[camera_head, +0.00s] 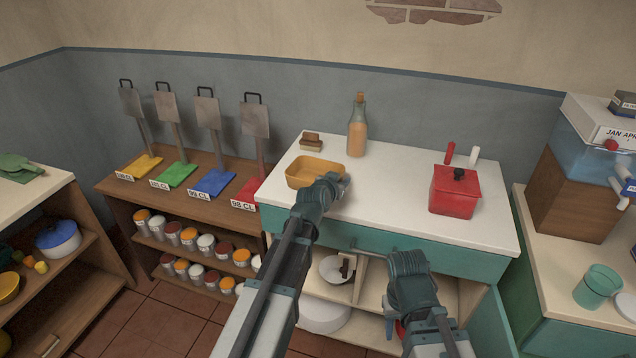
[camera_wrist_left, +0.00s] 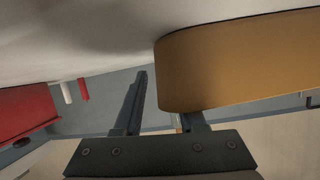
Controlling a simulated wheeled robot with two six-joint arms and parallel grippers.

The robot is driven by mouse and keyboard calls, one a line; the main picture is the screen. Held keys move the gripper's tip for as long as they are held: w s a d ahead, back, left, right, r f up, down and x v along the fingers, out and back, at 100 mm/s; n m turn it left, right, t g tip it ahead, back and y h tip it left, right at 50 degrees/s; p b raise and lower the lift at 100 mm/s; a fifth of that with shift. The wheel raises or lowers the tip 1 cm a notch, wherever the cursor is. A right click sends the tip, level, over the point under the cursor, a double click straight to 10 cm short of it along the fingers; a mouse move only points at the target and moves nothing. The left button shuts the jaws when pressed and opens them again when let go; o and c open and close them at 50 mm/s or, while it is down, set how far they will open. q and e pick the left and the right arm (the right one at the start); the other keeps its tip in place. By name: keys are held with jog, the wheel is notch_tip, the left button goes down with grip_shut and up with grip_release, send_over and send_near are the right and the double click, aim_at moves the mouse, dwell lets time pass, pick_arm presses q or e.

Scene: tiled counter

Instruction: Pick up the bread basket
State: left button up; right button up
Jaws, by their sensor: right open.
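The bread basket (camera_head: 309,167) is a shallow orange-yellow container with rounded corners, on the white countertop at its left part. My left gripper (camera_head: 338,182) is at the basket's near right side and covers part of it. In the left wrist view, the basket (camera_wrist_left: 235,62) fills the upper right; the two fingers of the left gripper (camera_wrist_left: 164,108) stand apart, and one is partly hidden by the basket. I cannot tell whether they touch it. My right gripper (camera_head: 352,257) is open, low in front of the cabinet, away from the basket.
A bottle (camera_head: 357,128) and a small brown-and-cream block (camera_head: 311,142) stand behind the basket. A red box (camera_head: 455,193) stands to the right. The countertop (camera_head: 400,180) between is clear.

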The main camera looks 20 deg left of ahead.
pick_arm(q)
jog(key=shift+r, duration=0.1)
grip_shut()
dwell(1.3)
